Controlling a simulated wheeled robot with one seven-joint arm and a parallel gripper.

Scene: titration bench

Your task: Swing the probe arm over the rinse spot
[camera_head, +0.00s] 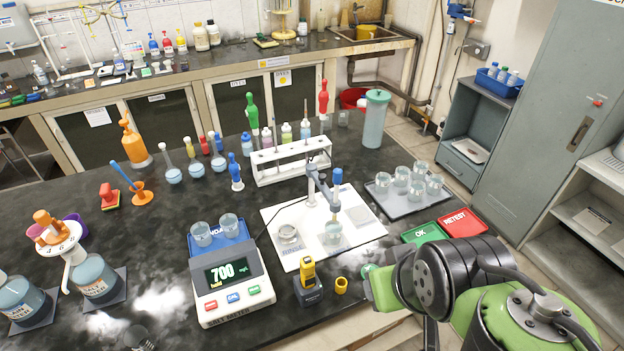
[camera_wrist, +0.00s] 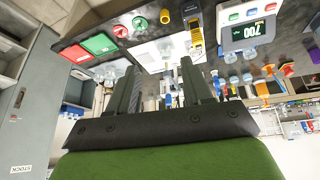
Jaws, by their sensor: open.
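The probe arm is a jointed grey arm (camera_head: 318,188) on a white board (camera_head: 278,215), with a blue-topped probe (camera_head: 337,178) hanging on its right side. The probe points down over a glass beaker (camera_head: 333,232); whether its tip is inside is unclear. The rinse spot (camera_head: 289,236) is at the board's left, marked RINSE, with a small round dish. My gripper (camera_wrist: 163,88) is open and empty in the wrist view, its two dark fingers apart. In the head view my green and black wrist is right of the board's front corner; the fingertips are hidden.
A salt meter (camera_head: 231,275) reading 700 stands left of the board. A yellow device (camera_head: 308,282) and small yellow cup (camera_head: 341,285) stand in front. Green OK (camera_head: 424,233) and red RETEST (camera_head: 462,222) pads and a beaker tray (camera_head: 392,208) lie right. A white rack (camera_head: 289,165) stands behind.

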